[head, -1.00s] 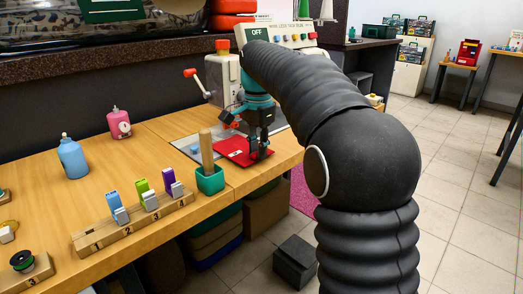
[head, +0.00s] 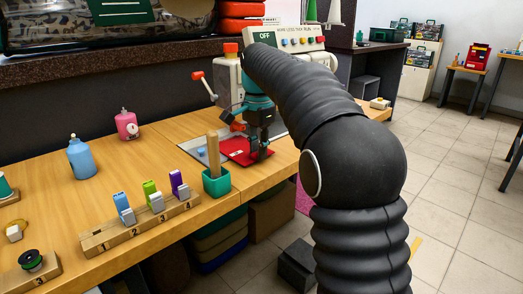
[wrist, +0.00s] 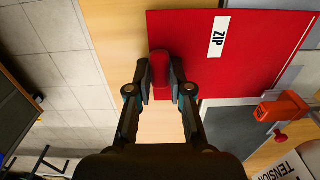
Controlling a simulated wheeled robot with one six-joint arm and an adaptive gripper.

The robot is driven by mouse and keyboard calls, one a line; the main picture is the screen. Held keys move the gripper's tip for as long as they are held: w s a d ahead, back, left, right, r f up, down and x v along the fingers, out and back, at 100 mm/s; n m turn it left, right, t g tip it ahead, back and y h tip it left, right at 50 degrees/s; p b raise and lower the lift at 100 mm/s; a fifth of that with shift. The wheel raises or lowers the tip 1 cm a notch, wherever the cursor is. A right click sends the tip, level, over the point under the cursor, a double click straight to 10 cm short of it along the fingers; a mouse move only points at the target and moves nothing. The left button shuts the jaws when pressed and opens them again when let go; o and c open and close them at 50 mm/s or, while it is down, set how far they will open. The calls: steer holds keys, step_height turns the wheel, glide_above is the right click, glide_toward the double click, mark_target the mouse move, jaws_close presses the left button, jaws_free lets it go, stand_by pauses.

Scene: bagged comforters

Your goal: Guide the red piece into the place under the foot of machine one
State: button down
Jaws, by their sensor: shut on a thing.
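The red piece (wrist: 235,60) is a flat red sheet with a white ZIP label. In the head view the red piece (head: 240,150) lies over the grey plate at the table's front edge. My gripper (wrist: 162,68) is shut on a raised, rounded red part at the sheet's edge. It also shows in the head view (head: 260,150), pointing down at the sheet's right side. A pale machine (head: 228,75) with an OFF panel (head: 263,36) stands behind, partly hidden by my arm. No number on it is readable. An orange part (wrist: 281,106) shows beside the sheet; its foot is not clear.
A green pot (head: 217,183) with a wooden stick stands close left of the red piece. A numbered wooden rack (head: 140,225) holds coloured clips. Blue (head: 82,158) and pink (head: 127,125) bottles stand farther left. Tiled floor lies open to the right.

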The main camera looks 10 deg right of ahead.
steer(key=shift+w+a, duration=0.35)
steer(key=shift+w, duration=0.1)
steer(key=shift+f, duration=0.2)
stand_by(0.4)
steer(key=shift+c, duration=1.7)
jaws_free()
steer(key=shift+r, duration=0.15)
steer(key=shift+r, duration=3.35)
